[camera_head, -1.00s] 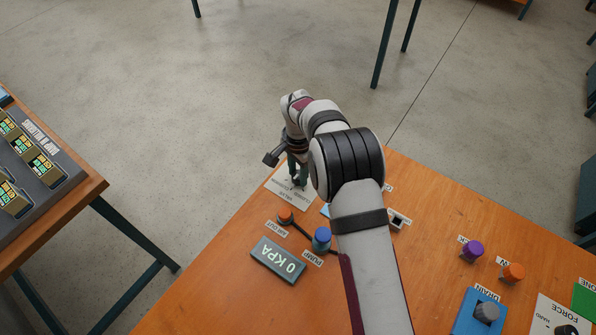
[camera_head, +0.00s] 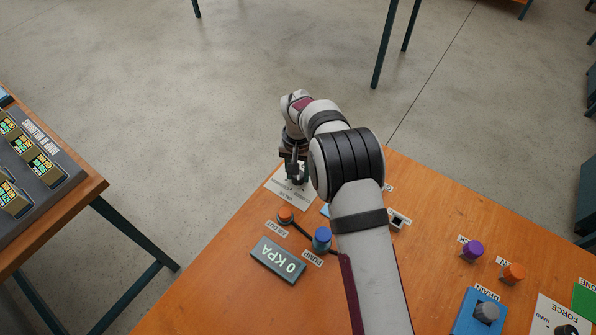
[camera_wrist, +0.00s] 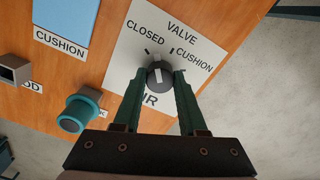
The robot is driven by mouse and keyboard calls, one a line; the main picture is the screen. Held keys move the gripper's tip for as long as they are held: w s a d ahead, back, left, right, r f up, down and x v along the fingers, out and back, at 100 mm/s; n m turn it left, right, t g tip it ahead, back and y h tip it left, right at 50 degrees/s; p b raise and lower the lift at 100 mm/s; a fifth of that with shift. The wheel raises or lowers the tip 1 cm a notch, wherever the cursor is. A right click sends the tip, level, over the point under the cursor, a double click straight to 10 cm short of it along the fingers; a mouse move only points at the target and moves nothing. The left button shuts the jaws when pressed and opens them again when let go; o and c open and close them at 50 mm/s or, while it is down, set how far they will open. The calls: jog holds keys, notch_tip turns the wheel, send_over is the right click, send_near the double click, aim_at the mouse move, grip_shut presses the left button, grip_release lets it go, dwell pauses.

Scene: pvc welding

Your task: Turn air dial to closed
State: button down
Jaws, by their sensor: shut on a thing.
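The air dial is a small black knob (camera_wrist: 158,76) with a white pointer mark, on a white valve plate (camera_wrist: 122,75) at the table's far corner. In the wrist view the plate reads CLOSED at upper left, CUSHION at upper right and a partly hidden AIR at the bottom. The pointer lies roughly along the fingers' direction; which label it points to is hard to tell. My gripper (camera_wrist: 159,74) has its two green fingers on either side of the knob, shut on it. In the head view my gripper (camera_head: 297,178) is over the plate (camera_head: 285,195), hiding most of the dial.
A teal knob (camera_wrist: 77,113) and a blue pad (camera_wrist: 62,20) lie left of the plate in the wrist view.

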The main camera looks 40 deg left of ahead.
jog(key=shift+n, duration=2.1)
jog(key=shift+c, duration=2.3)
grip_release()
notch_tip(320, 180, up, 16)
jog(key=shift+f, duration=0.1)
